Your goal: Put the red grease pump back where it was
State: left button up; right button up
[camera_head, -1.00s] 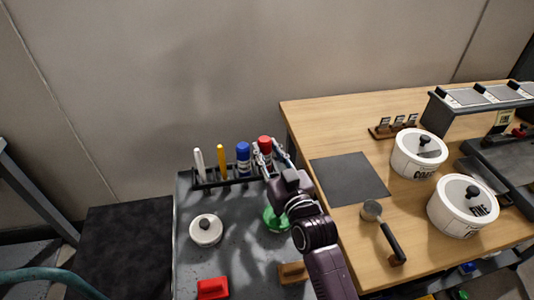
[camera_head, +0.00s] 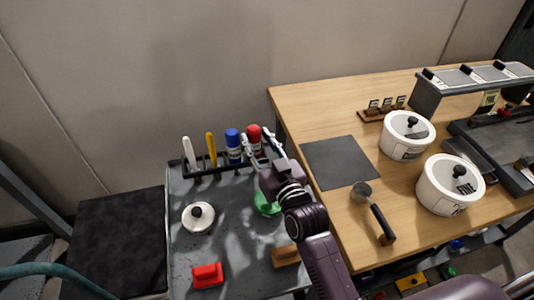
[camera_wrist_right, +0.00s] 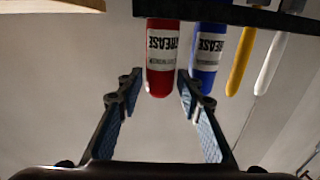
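The red grease pump (camera_head: 254,133) stands in the dark rack (camera_head: 220,171) at the back edge of the grey cart, at the right end of its row. In the right wrist view, which looks upside down, the red pump (camera_wrist_right: 162,60) hangs from the rack bar, with its red end between my fingertips. My right gripper (camera_wrist_right: 160,94) is open, with a visible gap on each side of the pump. In the head view my right gripper (camera_head: 257,139) is at the pump, partly covering its lower part. My left gripper is out of view.
A blue grease pump (camera_head: 233,146) stands close left of the red one, then yellow and white sticks. A white lidded pot (camera_head: 198,217), a green item (camera_head: 266,205) and a red block (camera_head: 208,275) are on the cart. A wooden table (camera_head: 330,110) adjoins on the right.

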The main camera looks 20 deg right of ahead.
jog(key=s+p, duration=0.1)
jog(key=s, duration=0.2)
jog(key=s+d+p, duration=0.1)
jog(key=s, duration=0.3)
jog(key=s+p, duration=0.1)
jog(key=s, duration=0.3)
jog(key=shift+s+d, duration=0.15)
jog(key=shift+d, duration=0.2)
jog(key=shift+r, duration=0.1)
